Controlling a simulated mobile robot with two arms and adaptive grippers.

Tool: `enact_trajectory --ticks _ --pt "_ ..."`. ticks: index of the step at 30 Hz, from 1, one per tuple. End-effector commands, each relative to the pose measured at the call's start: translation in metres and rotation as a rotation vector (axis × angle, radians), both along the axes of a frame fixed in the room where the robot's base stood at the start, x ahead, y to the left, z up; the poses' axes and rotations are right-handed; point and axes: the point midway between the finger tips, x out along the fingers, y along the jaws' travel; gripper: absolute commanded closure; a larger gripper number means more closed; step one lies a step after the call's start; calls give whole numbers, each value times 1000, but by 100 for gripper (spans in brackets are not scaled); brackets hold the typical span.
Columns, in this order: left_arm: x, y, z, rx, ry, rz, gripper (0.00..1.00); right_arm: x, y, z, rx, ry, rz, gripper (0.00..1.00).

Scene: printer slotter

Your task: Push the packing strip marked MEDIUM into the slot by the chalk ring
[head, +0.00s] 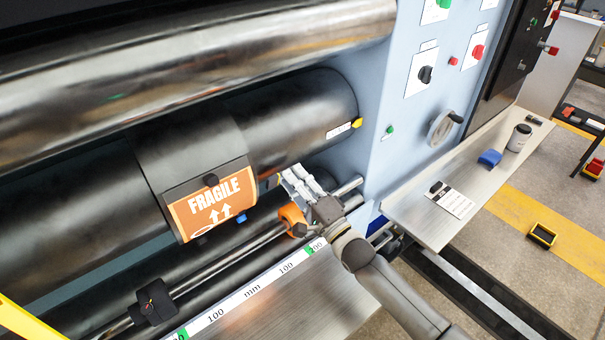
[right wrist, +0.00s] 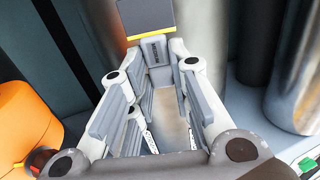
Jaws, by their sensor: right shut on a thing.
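My right gripper (head: 287,180) reaches in from the lower right to the lower right side of the big dark cylinder (head: 300,105). In the right wrist view its two fingers (right wrist: 157,62) are closed in on a small grey piece (right wrist: 157,50), which looks like the packing strip. Its vertical lettering is too small to read. From the head the fingers hide most of the piece. I cannot make out a chalk ring or the slot. My left gripper is out of view.
An orange FRAGILE plate (head: 213,202) hangs on the cylinder, left of the gripper. An orange collar (head: 293,219) on a rod sits close below the fingers, with a black clamp (head: 153,301) farther left. A millimetre scale (head: 250,290) runs in front. A side shelf (head: 470,185) holds small items.

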Motion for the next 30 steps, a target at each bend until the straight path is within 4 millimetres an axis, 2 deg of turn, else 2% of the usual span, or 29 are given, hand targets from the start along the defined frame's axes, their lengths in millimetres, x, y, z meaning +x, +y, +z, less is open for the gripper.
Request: enact_trajectory --ticks 6,15,30 --pt "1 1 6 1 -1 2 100 -12 17 1 1 1 0 100" --pt "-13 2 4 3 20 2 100 -12 17 0 0 0 0 100" --pt "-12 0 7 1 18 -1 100 -19 28 0 1 1 0 100"
